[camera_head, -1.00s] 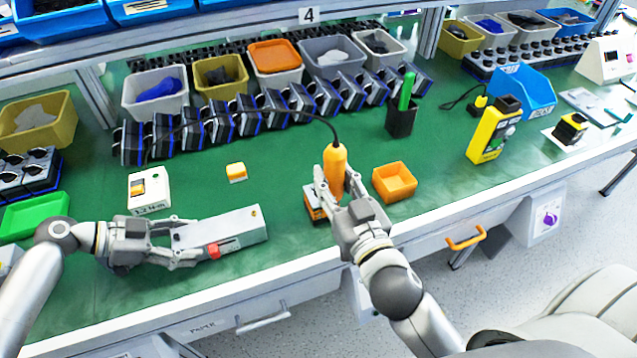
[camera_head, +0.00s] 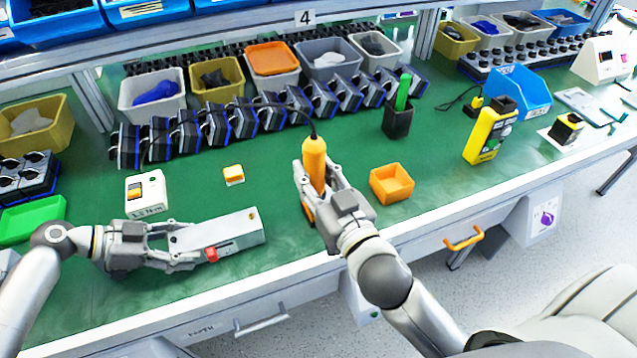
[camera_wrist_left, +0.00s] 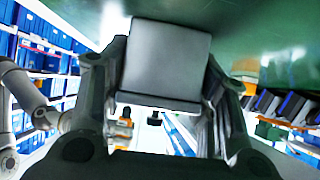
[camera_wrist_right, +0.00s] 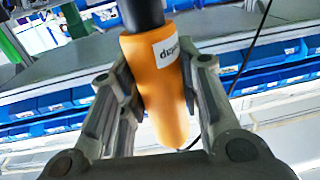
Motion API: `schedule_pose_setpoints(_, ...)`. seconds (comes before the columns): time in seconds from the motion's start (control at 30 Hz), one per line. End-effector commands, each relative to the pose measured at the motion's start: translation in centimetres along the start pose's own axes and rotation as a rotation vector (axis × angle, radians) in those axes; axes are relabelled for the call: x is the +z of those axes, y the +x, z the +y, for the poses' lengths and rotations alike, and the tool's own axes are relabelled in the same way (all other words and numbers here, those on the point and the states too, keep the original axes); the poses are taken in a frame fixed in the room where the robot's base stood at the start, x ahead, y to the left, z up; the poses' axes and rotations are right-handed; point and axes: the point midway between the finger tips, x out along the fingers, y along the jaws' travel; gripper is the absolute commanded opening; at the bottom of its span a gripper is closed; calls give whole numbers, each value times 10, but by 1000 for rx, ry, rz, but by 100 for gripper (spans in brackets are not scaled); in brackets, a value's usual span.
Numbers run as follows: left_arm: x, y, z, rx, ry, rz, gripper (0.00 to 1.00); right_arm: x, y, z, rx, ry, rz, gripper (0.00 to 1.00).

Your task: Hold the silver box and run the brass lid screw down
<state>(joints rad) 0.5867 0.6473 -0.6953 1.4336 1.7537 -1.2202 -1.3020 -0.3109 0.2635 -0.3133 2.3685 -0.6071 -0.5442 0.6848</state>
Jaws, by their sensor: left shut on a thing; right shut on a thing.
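The silver box (camera_head: 225,232) lies on the green bench top, with a red part (camera_head: 212,254) on its front side. A small brass screw (camera_head: 252,214) shows at its right end. My left gripper (camera_head: 180,248) is shut on the box's left end; the box's grey end face (camera_wrist_left: 165,60) fills the left wrist view between the fingers. My right gripper (camera_head: 316,182) is shut on an orange electric screwdriver (camera_head: 314,160), upright with its cable at the top, right of the box and apart from it. The orange body (camera_wrist_right: 158,85) sits between the fingers in the right wrist view. Its tip is hidden.
An orange bin (camera_head: 391,184) stands right of my right gripper. A white switch box (camera_head: 146,194) and a small yellow block (camera_head: 233,175) lie behind the silver box. A row of dark units (camera_head: 215,130) lines the back. The bench's front edge is close.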

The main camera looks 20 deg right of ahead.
Motion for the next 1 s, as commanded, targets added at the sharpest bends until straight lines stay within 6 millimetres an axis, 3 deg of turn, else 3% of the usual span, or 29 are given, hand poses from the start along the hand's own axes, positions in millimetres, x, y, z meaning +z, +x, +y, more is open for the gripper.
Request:
schedule_pose_setpoints(0.2, -1, 0, 0, 0, 1, 1, 10, -34, 29, -49, -170, -7, 12, 0)
schedule_pose_setpoints(0.5, 0, 0, 0, 0, 0, 1, 10, -58, 49, -104, -378, -6, 6, 0)
schedule_pose_setpoints(0.77, 0, 0, 0, 0, 0, 1, 10, -57, 53, -120, -444, 0, 0, 0)
schedule_pose_setpoints(1.0, 0, 0, 0, 0, 0, 1, 10, -35, 53, -120, -445, 0, -2, 0)
